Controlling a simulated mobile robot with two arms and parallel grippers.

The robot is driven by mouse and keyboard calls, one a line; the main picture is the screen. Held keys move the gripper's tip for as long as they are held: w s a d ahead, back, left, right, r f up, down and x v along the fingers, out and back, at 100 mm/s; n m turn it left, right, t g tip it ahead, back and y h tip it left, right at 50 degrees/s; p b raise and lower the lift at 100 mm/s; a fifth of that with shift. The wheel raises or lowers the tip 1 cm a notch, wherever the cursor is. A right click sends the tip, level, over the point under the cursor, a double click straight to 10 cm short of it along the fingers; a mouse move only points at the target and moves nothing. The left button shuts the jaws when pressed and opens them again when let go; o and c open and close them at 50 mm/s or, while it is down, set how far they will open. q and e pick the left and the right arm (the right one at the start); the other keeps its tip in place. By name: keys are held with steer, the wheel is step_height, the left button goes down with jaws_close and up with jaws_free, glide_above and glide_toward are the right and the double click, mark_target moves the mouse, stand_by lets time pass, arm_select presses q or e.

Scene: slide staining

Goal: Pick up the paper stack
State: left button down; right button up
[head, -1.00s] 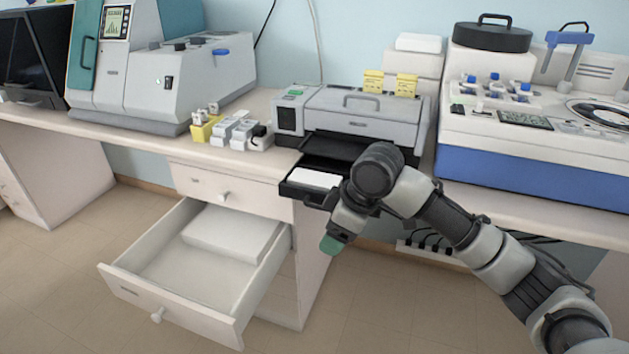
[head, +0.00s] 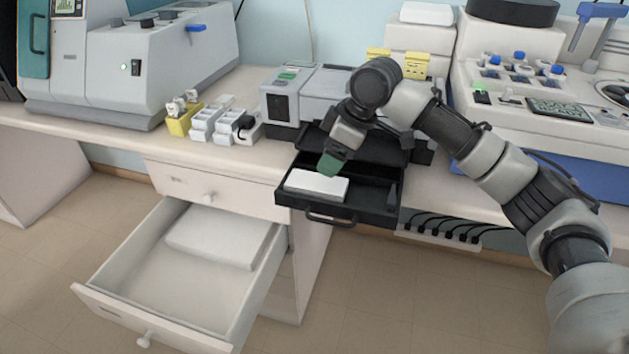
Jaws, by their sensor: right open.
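A white paper stack (head: 222,236) lies flat at the back of the open white drawer (head: 150,315) below the bench. A smaller white stack (head: 316,184) lies in the left part of the pulled-out black printer tray (head: 352,212). My right gripper (head: 328,166), with green fingertips, points down just above the far edge of the stack in the tray. It is open and holds nothing that shows. I cannot tell whether its fingertips touch the stack. My left gripper is not in view.
The grey printer (head: 290,106) stands behind the tray, partly hidden by my right arm. Small white racks and a yellow box (head: 180,122) stand left of it on the bench (head: 110,140). A large white and blue machine (head: 540,125) is at right. Cables hang under the bench.

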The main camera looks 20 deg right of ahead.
mark_target(317, 181)
steer(key=shift+x, duration=1)
steer(key=shift+a+f, duration=0.15)
steer(key=shift+f, duration=0.15)
steer(key=x, duration=0.5)
steer(key=shift+w+a+r, duration=0.1)
steer(key=shift+c, duration=0.4)
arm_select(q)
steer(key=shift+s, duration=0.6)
arm_select(e)
steer(key=c, duration=0.5)
steer(key=shift+c, duration=0.2)
